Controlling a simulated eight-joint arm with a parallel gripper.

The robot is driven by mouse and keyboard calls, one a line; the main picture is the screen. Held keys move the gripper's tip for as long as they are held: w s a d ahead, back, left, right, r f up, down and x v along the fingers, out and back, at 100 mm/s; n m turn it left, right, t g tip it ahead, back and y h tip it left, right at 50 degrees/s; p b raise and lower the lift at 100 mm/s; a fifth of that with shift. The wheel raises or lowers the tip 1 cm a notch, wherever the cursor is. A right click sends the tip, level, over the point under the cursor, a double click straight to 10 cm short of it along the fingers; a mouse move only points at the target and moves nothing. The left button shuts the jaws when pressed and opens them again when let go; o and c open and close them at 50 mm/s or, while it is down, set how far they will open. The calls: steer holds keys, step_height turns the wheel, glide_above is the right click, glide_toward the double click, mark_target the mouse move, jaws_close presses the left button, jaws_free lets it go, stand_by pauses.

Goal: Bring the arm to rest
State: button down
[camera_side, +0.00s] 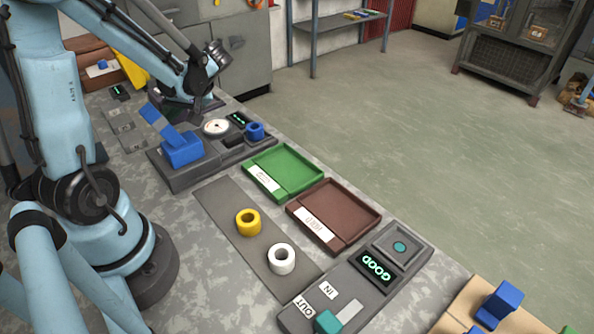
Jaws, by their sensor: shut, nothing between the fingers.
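My gripper (190,112) is small and dark in the side view, at the end of my pale blue arm, near the far end of the bench. It looks shut and empty. It hangs above or behind the grey gauge unit (178,180); its exact height is hard to tell. The unit carries a blue lever block (182,150), a round white dial (216,127) and a blue ring (255,131). A yellow ring (248,222) and a white ring (281,259) sit apart on a dark grey strip (221,199), away from my gripper.
A green tray (298,160) and a brown tray (350,199) lie empty beside the strip. A blue block (500,303) stands at the lower right. Open floor lies beyond the bench.

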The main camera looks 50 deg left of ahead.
steer(key=w+d+r+m+t+h, duration=0.1)
steer(key=d+m+t, duration=0.3)
steer(key=d, duration=0.4)
steer(key=w+d+r+m+t+h, duration=0.2)
steer(key=w+d+m+t+h, duration=0.2)
steer(key=d, duration=0.5)
steer(key=w+d+r+m+t+h, duration=0.2)
steer(key=w+d+m+t, duration=0.1)
steer(key=d+m, duration=0.5)
steer(key=shift+w+d+t, duration=0.15)
steer(key=shift+d+t, duration=0.05)
steer(key=shift+t, duration=0.6)
steer(key=c, duration=1.8)
jaws_free()
